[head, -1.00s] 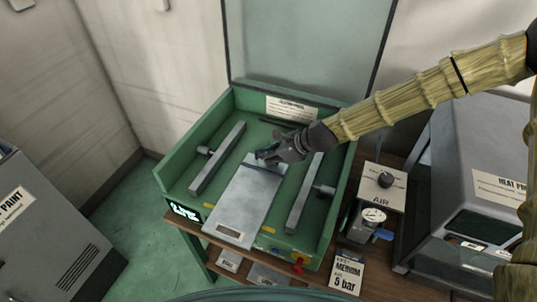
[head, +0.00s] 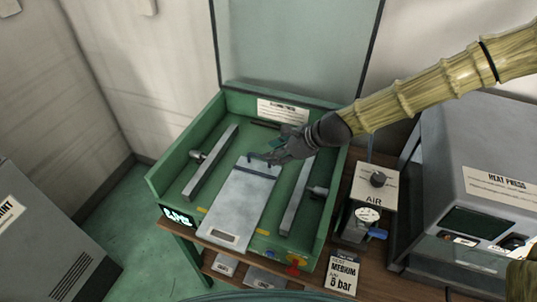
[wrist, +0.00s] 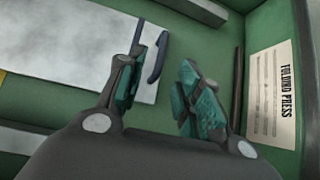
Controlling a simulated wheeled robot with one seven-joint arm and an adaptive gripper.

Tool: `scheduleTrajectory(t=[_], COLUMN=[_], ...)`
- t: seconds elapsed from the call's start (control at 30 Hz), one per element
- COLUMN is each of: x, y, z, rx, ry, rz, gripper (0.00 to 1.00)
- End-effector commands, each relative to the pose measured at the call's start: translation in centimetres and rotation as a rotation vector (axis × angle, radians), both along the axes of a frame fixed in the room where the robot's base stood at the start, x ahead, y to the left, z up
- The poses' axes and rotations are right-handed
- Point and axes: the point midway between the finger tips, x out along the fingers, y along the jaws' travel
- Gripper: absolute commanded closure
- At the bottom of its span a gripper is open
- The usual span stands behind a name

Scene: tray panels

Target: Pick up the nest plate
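The nest plate (head: 236,212) looks like the flat pale grey rectangular plate with a slot near its front edge. It lies in the green folding press between two grey bars. A dark blue handle (wrist: 157,58) shows at the plate's far end in the wrist view, where the plate (wrist: 70,45) is at upper left. My gripper (head: 273,150) is over the far end of the plate, by the handle. In the wrist view, its teal-padded fingers (wrist: 158,88) are apart with nothing between them. Whether the left finger touches the plate cannot be told.
Grey bars stand left (head: 210,163) and right (head: 298,197) of the plate. The press tray's green walls (head: 172,165) surround it, with a raised clear panel (head: 295,50) behind. An air regulator (head: 375,185) and a heat press (head: 470,170) stand to the right.

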Motion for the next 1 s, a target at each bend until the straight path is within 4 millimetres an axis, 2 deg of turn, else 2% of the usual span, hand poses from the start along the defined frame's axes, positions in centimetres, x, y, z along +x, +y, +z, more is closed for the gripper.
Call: scheduleTrajectory(t=[0.2, 0.4, 1.0], x=[-0.8, -1.3, -1.6], y=[-1.8, -2.9, -3.3], z=[2.1, 3.2, 3.6], rx=[0.001, 0.001, 0.0], ry=[0.0, 0.0, 0.001], rz=[-0.001, -0.001, -0.001], gripper=[0.65, 0.65, 0.65])
